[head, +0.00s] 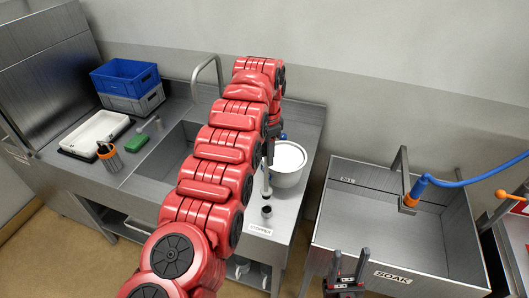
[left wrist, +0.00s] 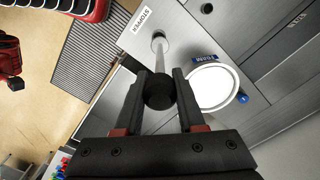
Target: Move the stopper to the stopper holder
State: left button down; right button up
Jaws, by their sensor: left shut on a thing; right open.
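The stopper is a pale rod (left wrist: 160,60) with a black knob (left wrist: 158,92) on top. My left gripper (left wrist: 159,84) is shut on the knob. In the head view my left gripper (head: 272,140) is past the far end of my arm, with the rod (head: 266,181) hanging below it. A short dark-topped round piece, which looks like the stopper holder (head: 266,211), stands by the STOPPER label (head: 260,229). The rod's lower end appears near it; I cannot tell the gap. My right gripper (head: 347,272) is open and empty at the bottom.
A white round pot (head: 289,163) stands close to the rod on the counter. Right of it is the SOAK sink (head: 380,220) with a tap and blue hose (head: 465,180). At left are a sink (head: 160,165), a white tray (head: 95,131) and a blue crate (head: 124,76).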

pick_arm(q)
jog(key=shift+s+d+b, duration=0.1)
jog(key=shift+s+b, duration=0.05)
jog(key=shift+b, duration=0.2)
jog(key=shift+d+f, duration=0.1)
jog(key=shift+f, duration=0.1)
jog(key=b, duration=0.6)
send_over(267, 191)
jog(key=f, duration=0.5)
jog(key=shift+w+f, duration=0.15)
jog(key=shift+w, duration=0.1)
jog(key=shift+d, duration=0.1)
dwell(0.3)
jog(key=shift+f+b, duration=1.85)
jog(key=shift+b, duration=0.2)
jog(key=shift+c, duration=2.2)
grip_release()
jog(key=shift+r, duration=0.1)
jog(key=shift+r, duration=0.1)
